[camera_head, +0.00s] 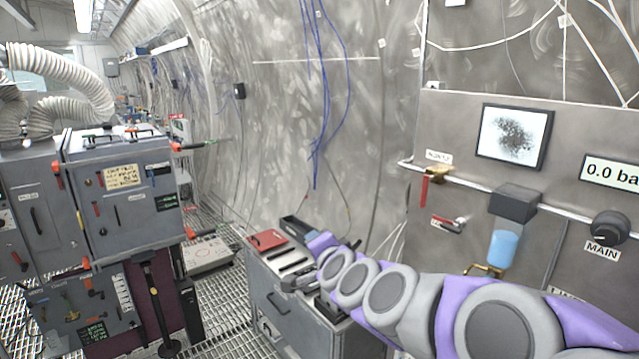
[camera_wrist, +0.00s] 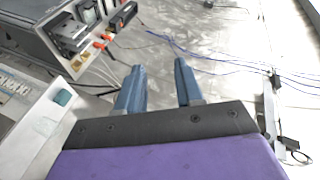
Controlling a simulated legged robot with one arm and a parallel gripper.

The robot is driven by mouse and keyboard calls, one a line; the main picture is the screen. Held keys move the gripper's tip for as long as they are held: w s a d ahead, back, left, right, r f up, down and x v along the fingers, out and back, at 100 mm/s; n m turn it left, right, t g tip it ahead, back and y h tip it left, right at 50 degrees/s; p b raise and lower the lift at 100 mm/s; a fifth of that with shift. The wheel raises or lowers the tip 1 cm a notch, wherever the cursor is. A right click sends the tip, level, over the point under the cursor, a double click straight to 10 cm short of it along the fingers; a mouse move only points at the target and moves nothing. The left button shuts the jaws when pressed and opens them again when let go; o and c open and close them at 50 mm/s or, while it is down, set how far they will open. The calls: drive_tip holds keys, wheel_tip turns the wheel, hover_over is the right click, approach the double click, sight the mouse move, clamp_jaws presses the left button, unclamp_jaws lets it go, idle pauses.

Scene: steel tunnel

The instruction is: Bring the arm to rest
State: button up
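My arm, in purple and grey, reaches in from the lower right in the head view and extends left over a grey cabinet (camera_head: 285,310). My gripper (camera_wrist: 158,72) shows in the wrist view with its two blue-grey fingers apart and nothing between them. In the head view the arm's far end is over the cabinet top, and the gripper's fingers are hard to make out there. I cannot tell whether the arm touches the cabinet.
A red item (camera_head: 267,240) lies on the cabinet. A grey equipment box (camera_head: 120,205) stands left. A wall panel with a monitor (camera_head: 513,136), red-handled valve (camera_head: 424,190) and blue-bowled filter (camera_head: 503,248) is at right. Blue cables (camera_head: 322,100) hang on the wall. Grated floor (camera_head: 225,290) lies between.

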drive_tip(key=s+f+n+g+y, duration=0.1)
drive_tip(key=s+f+n+g, duration=0.3)
drive_tip(key=s, duration=0.4)
drive_tip(key=s+f+n+g, duration=0.3)
drive_tip(key=s+f, duration=0.2)
drive_tip(key=s, duration=0.4)
drive_tip(key=s+d+f+n+g+h, duration=0.1)
drive_tip(key=s+d+f+g, duration=0.1)
drive_tip(key=s, duration=0.7)
drive_tip(key=s+d+f+n+g+h, duration=0.1)
drive_tip(key=s+d+f+g+h, duration=0.1)
drive_tip(key=s+d, duration=0.5)
drive_tip(key=s+d+f+n+g+h, duration=0.1)
drive_tip(key=s+d+f+g, duration=0.3)
drive_tip(key=s, duration=0.7)
drive_tip(key=shift+s+d+g+h, duration=0.35)
drive_tip(key=shift+d+g+h, duration=0.15)
drive_tip(key=shift+d, duration=0.1)
drive_tip(key=shift+o, duration=0.3)
